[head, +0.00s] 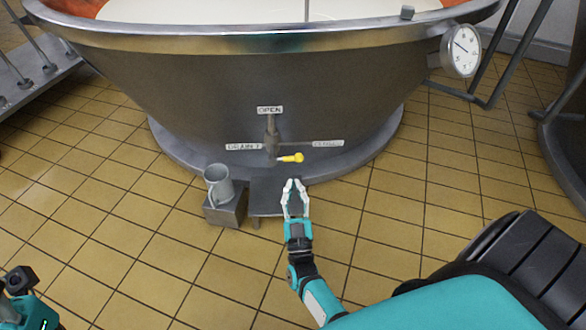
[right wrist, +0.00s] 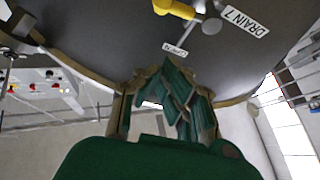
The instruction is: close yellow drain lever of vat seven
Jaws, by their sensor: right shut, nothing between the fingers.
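The steel vat (head: 330,85) has a drain pipe (head: 272,135) low on its front. The yellow drain lever (head: 291,158) sticks out to the right from the pipe's lower end, below the CLOSED label (head: 328,143). The OPEN label (head: 270,110) is above the pipe and the DRAIN 7 label (head: 244,147) left of it. My right gripper (head: 294,183) is shut and empty, just below the lever and apart from it. In the right wrist view the lever (right wrist: 175,8) is at the top edge, beyond the fingertips (right wrist: 166,72).
A grey mug (head: 218,184) stands on a small metal block (head: 226,208) left of the drain. A low metal stand (head: 266,208) is under the lever. A dial gauge (head: 462,50) is at the vat's upper right. Tiled floor in front is mostly clear.

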